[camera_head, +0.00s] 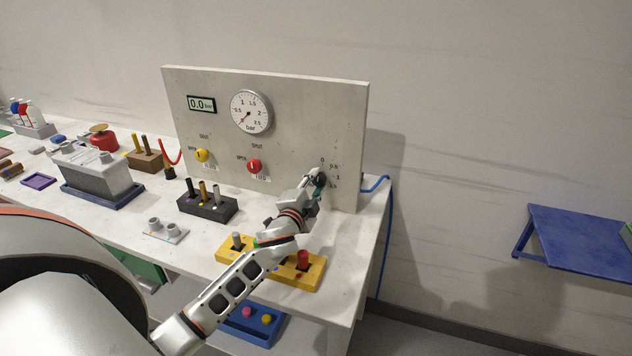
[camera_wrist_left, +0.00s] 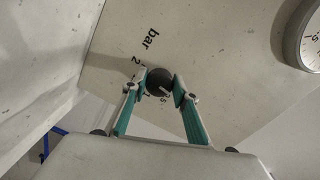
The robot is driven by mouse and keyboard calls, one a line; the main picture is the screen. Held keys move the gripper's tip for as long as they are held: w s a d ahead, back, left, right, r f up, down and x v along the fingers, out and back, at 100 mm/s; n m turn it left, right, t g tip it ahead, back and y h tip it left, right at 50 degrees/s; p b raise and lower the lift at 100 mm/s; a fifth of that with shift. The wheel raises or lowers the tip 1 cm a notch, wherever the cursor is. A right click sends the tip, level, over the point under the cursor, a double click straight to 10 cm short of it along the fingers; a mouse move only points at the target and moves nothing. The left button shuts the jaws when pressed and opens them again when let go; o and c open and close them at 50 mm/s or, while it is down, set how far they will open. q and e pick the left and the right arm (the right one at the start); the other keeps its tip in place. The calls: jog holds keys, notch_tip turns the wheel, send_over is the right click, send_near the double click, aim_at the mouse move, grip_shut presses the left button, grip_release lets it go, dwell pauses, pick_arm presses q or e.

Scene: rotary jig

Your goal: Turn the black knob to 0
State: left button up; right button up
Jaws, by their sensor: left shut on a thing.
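The black knob (camera_wrist_left: 158,80) is on the upright grey panel (camera_head: 290,115), low at its right end. It has a white pointer mark, which points down and right in the left wrist view, near the ".5" print; the exact reading is hard to tell. My left gripper (camera_head: 317,179) is at the panel. In the left wrist view its two teal-padded fingers (camera_wrist_left: 160,83) are shut on the knob, one on each side. In the head view the gripper hides most of the knob, and a "0" shows just above it. My right gripper is not in view.
A yellow block (camera_head: 232,253) lies under my left forearm. A black block (camera_head: 207,207) with pegs stands left of it.

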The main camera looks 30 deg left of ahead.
pick_arm(q)
jog(key=shift+n, duration=0.5)
jog(key=o, duration=1.1)
